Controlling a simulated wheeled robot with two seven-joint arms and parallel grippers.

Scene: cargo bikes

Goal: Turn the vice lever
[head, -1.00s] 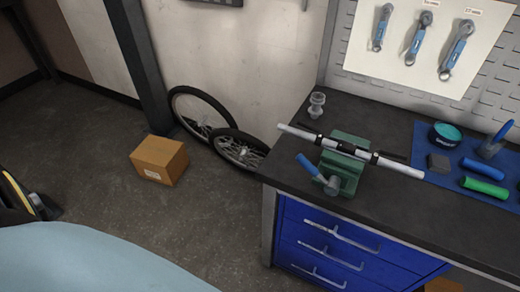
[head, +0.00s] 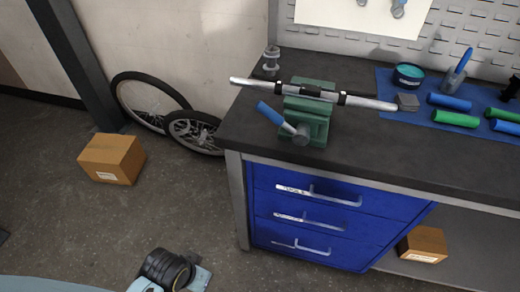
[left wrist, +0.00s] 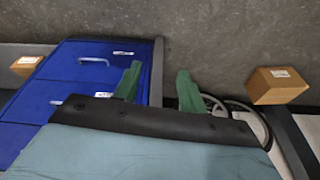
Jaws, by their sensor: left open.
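The green vice (head: 312,128) stands on the front left corner of the dark workbench top. Its lever (head: 270,114) has a blue grip and slants up and left from the grey screw end at the vice's front. A pale tube (head: 262,86) with black bands lies across the vice jaws. My left gripper (left wrist: 158,86) shows in the left wrist view, with two green fingers spread apart and nothing between them. It is near the blue drawers, away from the lever. My right gripper is in neither view.
The workbench (head: 222,130) has blue drawers (head: 325,215) below. A blue mat (head: 385,82) holds a tub, grips and a grey block. A small clear part (head: 271,60) stands behind the tube. Cardboard box (head: 110,158) and wheels (head: 195,133) are on the floor at left.

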